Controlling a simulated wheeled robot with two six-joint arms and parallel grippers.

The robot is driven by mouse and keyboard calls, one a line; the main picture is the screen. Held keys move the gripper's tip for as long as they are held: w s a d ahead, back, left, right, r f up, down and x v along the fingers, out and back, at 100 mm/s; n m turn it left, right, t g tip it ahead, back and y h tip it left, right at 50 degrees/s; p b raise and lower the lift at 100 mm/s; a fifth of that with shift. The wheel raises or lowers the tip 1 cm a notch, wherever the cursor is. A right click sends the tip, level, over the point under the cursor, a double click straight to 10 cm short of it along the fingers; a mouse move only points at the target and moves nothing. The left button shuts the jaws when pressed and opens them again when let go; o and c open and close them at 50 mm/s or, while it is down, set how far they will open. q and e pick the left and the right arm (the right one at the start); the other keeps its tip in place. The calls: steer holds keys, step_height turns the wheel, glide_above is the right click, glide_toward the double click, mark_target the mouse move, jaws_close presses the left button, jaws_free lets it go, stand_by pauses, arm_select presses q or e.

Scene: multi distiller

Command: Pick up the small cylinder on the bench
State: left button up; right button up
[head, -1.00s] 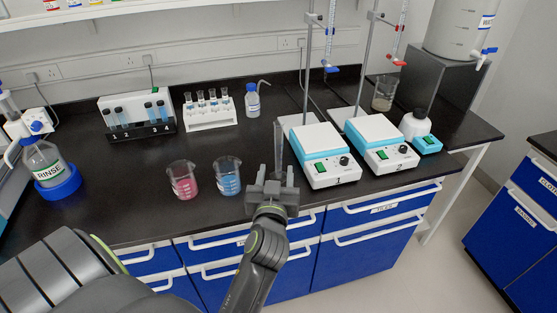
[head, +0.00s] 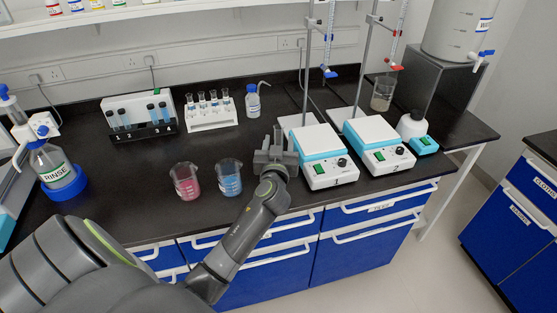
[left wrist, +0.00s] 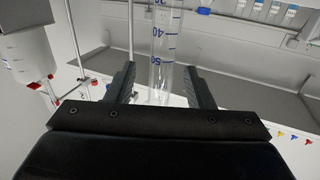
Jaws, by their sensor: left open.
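The small cylinder is a clear graduated cylinder with blue marks; it shows in the left wrist view (left wrist: 165,45), lined up with the gap between my finger pads. In the head view it is mostly hidden by my left gripper (head: 276,143), which is over the bench left of the first hot plate. In the left wrist view the left gripper (left wrist: 160,82) is open, with a finger on each side of the cylinder and visible gaps. I cannot tell how deep the cylinder sits between the fingers. My right gripper is not in view.
A blue-liquid beaker (head: 229,178) and a pink-liquid beaker (head: 185,182) stand left of the gripper. Hot plate 1 (head: 322,168) with its stand is close on the right. A test tube rack (head: 211,116) and a wash bottle (head: 253,101) stand behind. The bench front (head: 130,205) is clear.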

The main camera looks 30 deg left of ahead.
arm_select(q)
steer(key=shift+p+x, duration=0.45)
steer(key=shift+x, duration=1.45)
steer(key=shift+r, duration=0.1)
steer(key=shift+s, duration=0.1)
jaws_close()
